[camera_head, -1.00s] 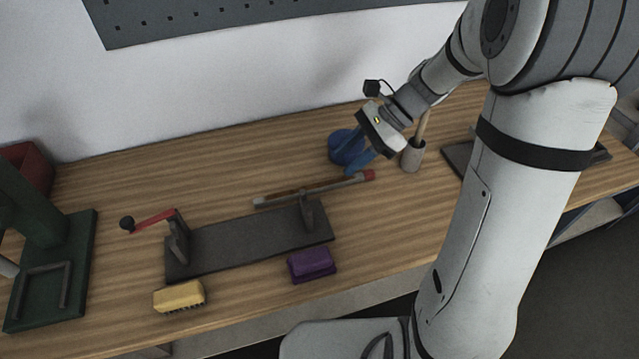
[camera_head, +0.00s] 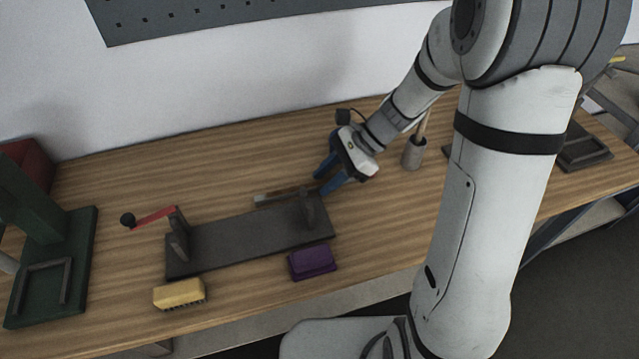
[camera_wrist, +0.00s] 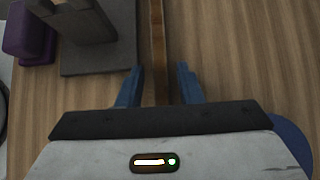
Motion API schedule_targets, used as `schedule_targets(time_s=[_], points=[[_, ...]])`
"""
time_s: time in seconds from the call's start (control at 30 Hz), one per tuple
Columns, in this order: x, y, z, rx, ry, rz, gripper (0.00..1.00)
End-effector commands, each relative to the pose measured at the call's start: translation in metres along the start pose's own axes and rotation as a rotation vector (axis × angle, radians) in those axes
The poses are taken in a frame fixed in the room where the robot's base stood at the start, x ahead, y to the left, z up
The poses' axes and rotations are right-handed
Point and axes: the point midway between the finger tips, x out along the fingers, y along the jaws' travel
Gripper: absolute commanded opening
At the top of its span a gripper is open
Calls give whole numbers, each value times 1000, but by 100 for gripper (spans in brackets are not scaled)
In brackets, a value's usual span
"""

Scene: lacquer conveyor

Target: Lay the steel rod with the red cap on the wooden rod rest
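My gripper (camera_head: 326,177) is low over the table, just right of the dark upright bracket, with its blue fingers apart. In the wrist view my gripper (camera_wrist: 160,68) straddles a long thin brown strip (camera_wrist: 158,35), with a gap on both sides. I cannot tell whether this strip is the rod or the wooden rest. In the head view a thin bar with a grey end (camera_head: 285,196), apparently the rod, lies behind the grey board and reaches toward my fingers. Its red-capped end is hidden by my gripper. I cannot make out the rod rest separately.
A grey board (camera_head: 245,240) bears dark uprights and a red crank (camera_head: 155,216). A purple block (camera_head: 312,262) and a yellow brush (camera_head: 180,295) lie in front. A grey cup (camera_head: 413,152) with a stick stands right of my gripper. A green stand (camera_head: 80,255) is at left.

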Motion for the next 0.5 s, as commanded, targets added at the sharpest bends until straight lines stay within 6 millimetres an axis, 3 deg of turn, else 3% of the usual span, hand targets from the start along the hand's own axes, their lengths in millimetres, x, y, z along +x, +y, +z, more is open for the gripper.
schedule_targets(time_s=[0.37, 0.5], points=[[-1, 0, 0, 0, 0, -1, 2], [-1, 0, 0, 0, 0, -1, 0]])
